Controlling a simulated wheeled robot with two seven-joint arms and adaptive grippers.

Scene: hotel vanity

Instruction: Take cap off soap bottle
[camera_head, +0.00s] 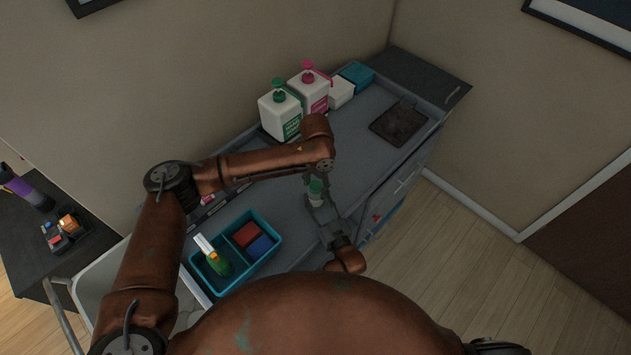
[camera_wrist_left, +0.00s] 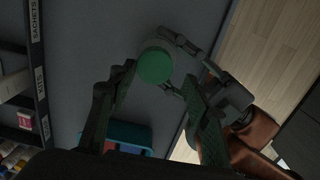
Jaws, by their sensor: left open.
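The small soap bottle (camera_head: 317,201) is pale and upright above the counter, with a green cap (camera_head: 316,186). My right gripper (camera_head: 321,204) comes from the front and has its fingers on both sides of the bottle body, apparently gripping it. My left gripper (camera_head: 317,178) is open, pointing down just above the cap. In the left wrist view the round green cap (camera_wrist_left: 155,66) lies just beyond my left fingertips, between them, not gripped. The bottle's lower part is partly hidden by my right fingers.
Two pump bottles, one green-topped (camera_head: 280,112) and one pink-topped (camera_head: 309,90), stand at the back wall. A teal divided tray (camera_head: 271,262) with coloured items sits at front left. The counter's front edge is close.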

